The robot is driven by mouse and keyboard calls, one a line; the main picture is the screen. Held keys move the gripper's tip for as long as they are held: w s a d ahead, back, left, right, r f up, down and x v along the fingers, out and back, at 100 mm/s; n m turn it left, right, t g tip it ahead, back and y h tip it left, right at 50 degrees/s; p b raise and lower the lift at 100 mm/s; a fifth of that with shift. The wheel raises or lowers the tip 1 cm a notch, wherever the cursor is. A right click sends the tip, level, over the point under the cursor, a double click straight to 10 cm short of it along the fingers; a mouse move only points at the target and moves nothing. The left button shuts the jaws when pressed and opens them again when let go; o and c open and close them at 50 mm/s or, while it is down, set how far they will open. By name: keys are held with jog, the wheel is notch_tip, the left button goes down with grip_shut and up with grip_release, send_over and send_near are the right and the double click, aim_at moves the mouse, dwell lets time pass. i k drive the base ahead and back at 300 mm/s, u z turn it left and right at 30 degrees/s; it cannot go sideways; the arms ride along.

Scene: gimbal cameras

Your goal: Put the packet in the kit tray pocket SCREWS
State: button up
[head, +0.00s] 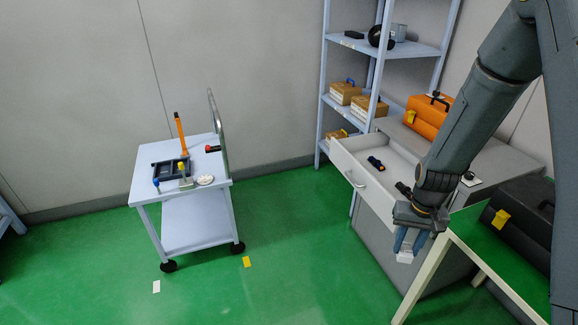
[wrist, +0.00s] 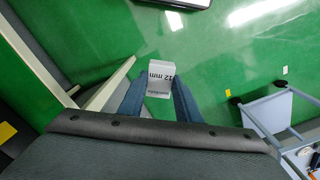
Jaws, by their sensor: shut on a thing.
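A small white packet (wrist: 159,74) marked "12 mm" is between the blue fingers of my gripper (wrist: 159,92) in the wrist view. In the head view my gripper (head: 408,243) points down, shut on the white packet (head: 405,257), over the floor in front of the drawer unit. The dark kit tray (head: 158,177) appears on the pale trolley at the left, well away from my gripper. The tray's pocket labels are too small to read, so I cannot tell which pocket is SCREWS.
The trolley (head: 146,189) also holds an orange-handled tool, a red-and-black tool and a small white dish. An open drawer (head: 384,186) with a dark blue item is beside my arm. A green-topped table (head: 478,240) with a black case stands at right. Green floor lies clear between.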

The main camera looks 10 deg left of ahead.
aim_at(172, 169)
jog(key=z, duration=0.2)
jog(key=k, duration=0.25)
jog(key=u, duration=1.45)
jog(key=i, duration=0.85)
jog(key=u, duration=0.85)
jog(key=i, duration=1.5)
jog(key=z, duration=0.6)
jog(key=i, duration=0.7)
jog(key=z, duration=0.35)
